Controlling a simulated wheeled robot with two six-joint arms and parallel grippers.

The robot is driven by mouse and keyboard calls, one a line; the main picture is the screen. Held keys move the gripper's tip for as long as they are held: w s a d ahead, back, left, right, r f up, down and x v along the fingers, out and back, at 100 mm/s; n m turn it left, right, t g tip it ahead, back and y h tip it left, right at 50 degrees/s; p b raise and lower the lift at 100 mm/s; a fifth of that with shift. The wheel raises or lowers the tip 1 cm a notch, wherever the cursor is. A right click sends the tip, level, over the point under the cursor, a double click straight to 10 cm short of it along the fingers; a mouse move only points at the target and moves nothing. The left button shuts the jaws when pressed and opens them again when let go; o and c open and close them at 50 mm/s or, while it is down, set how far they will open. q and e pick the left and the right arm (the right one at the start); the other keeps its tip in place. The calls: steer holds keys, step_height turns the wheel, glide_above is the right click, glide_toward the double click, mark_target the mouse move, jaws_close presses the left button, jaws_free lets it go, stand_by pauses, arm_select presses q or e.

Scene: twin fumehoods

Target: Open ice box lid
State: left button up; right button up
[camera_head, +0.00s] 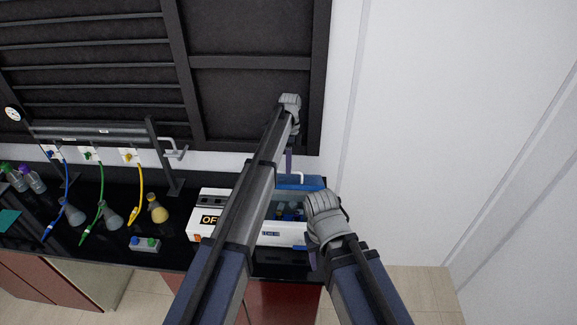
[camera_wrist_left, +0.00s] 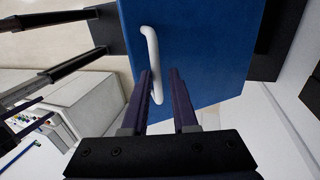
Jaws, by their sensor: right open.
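The ice box (camera_head: 284,240) is a white box on the dark bench, with several blue items inside. Its blue lid (camera_head: 311,183) stands raised at the back, so the box interior shows. The lid (camera_wrist_left: 195,50) fills the upper middle of the left wrist view. Its white handle (camera_wrist_left: 152,50) passes between the fingertips of my left gripper (camera_wrist_left: 161,72), closer to the left finger. A gap shows between the fingers. In the head view my left gripper (camera_head: 289,172) points down at the lid. My right gripper (camera_head: 311,258) is open and empty at the box's front right corner.
A white device (camera_head: 211,205) with a dark display stands left of the box, partly behind my left arm. Several flasks (camera_head: 157,210) and coloured hoses stand further left. A small block with buttons (camera_head: 145,244) lies in front. A white wall (camera_head: 450,120) is at the right.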

mark_target(287, 184)
arm_select(q)
steer(key=shift+o, duration=1.4)
steer(key=shift+w, duration=0.15)
steer(key=shift+s, duration=0.25)
steer(key=shift+t, duration=0.6)
steer(key=s+f+b, duration=0.4)
steer(key=s, duration=0.1)
steer(key=shift+f, duration=0.25)
steer(key=s+f+t+b, duration=0.1)
steer(key=f+b, duration=0.1)
steer(key=s+f+t+b, duration=0.2)
steer(key=f+b, duration=0.1)
steer(key=s+f+t+b, duration=0.1)
steer(key=f+b, duration=0.1)
steer(key=shift+s+f+b, duration=0.2)
steer(key=shift+f+b, duration=0.1)
steer(key=shift+f, duration=0.1)
step_height(287, 184, up, 8)
steer(key=s+p, duration=0.1)
steer(key=p, duration=0.7)
steer(key=s+f+n+g+b, duration=0.1)
steer(key=s+f+n+b, duration=0.6)
steer(key=s+f+b, duration=0.5)
steer(key=shift+s+d+f+b, duration=0.35)
steer(key=shift+s+f+b, duration=0.05)
steer(key=shift+f+b, duration=1.3)
